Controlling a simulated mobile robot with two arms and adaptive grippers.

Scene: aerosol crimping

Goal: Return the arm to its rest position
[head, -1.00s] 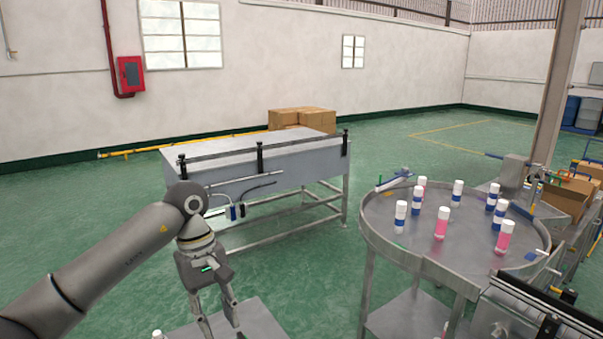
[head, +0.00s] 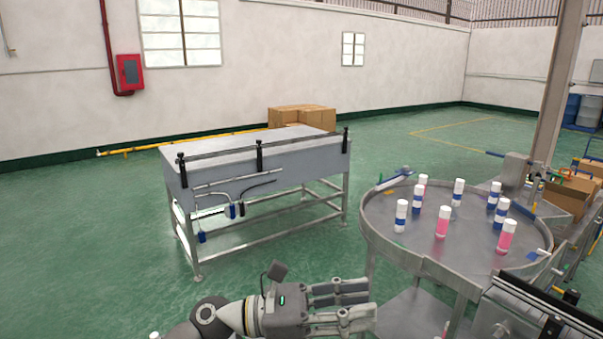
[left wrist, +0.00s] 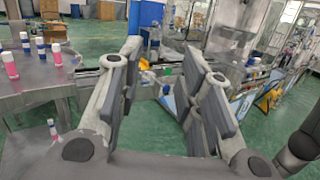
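My left gripper (head: 366,303) is low at the bottom middle of the head view, its fingers pointing right, in front of the round table. In the left wrist view its two fingers (left wrist: 163,62) stand apart with nothing held between them. My right gripper shows in neither view. A pink can (head: 442,222) and a blue-and-white can (head: 401,215) stand upright with several others on the round metal table (head: 400,250), apart from the gripper.
A grey metal bench (head: 225,165) stands behind the gripper, with open green floor (head: 90,240) to its left. A roller conveyor (head: 540,310) is at lower right. Cardboard boxes (head: 300,118) stand behind the bench.

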